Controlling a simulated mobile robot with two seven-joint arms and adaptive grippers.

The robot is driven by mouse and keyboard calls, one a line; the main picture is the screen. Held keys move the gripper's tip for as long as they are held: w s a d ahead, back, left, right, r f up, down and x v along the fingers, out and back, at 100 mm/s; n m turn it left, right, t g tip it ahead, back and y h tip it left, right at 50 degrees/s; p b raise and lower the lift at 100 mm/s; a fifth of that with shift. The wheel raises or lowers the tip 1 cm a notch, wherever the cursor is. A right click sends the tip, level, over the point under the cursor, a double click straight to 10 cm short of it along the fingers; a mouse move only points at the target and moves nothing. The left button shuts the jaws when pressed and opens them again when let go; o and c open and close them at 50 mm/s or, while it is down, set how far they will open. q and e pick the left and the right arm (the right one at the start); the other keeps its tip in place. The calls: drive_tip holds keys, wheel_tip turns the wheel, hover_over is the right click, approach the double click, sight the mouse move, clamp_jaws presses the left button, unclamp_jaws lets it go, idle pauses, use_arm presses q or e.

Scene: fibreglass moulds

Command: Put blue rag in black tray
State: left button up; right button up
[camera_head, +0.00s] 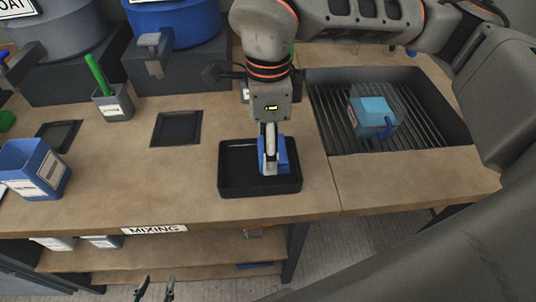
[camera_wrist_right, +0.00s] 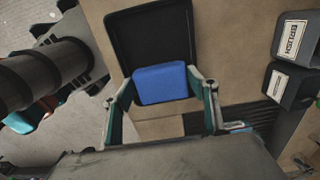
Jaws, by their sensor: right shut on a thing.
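The blue rag (camera_head: 285,155) is a folded block held between the fingers of my right gripper (camera_head: 270,165), over the black tray (camera_head: 230,188). In the right wrist view the rag (camera_wrist_right: 160,83) sits between the two fingers of my right gripper (camera_wrist_right: 163,95), with the black tray (camera_wrist_right: 150,30) beyond and beneath it. The fingers hide part of the rag in the head view. I cannot tell whether the rag touches the tray floor. My left gripper (camera_head: 156,288) shows only its fingertips at the bottom edge, apart and empty.
A sunken grate (camera_head: 340,125) with a blue container (camera_head: 372,112) lies right of the tray. A blue bin (camera_head: 35,168), a grey cup with a green handle (camera_head: 112,104) and a flat dark square (camera_head: 177,128) are to the left. A lower shelf (camera_head: 180,256) is below.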

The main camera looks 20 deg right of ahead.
drive_tip(key=shift+f, duration=1.9)
drive_tip(key=o, duration=0.8)
drive_tip(key=shift+f, duration=0.15)
wheel_tip(320, 180, up, 12)
drive_tip(key=shift+r, duration=0.2)
drive_tip(key=shift+s, duration=0.15)
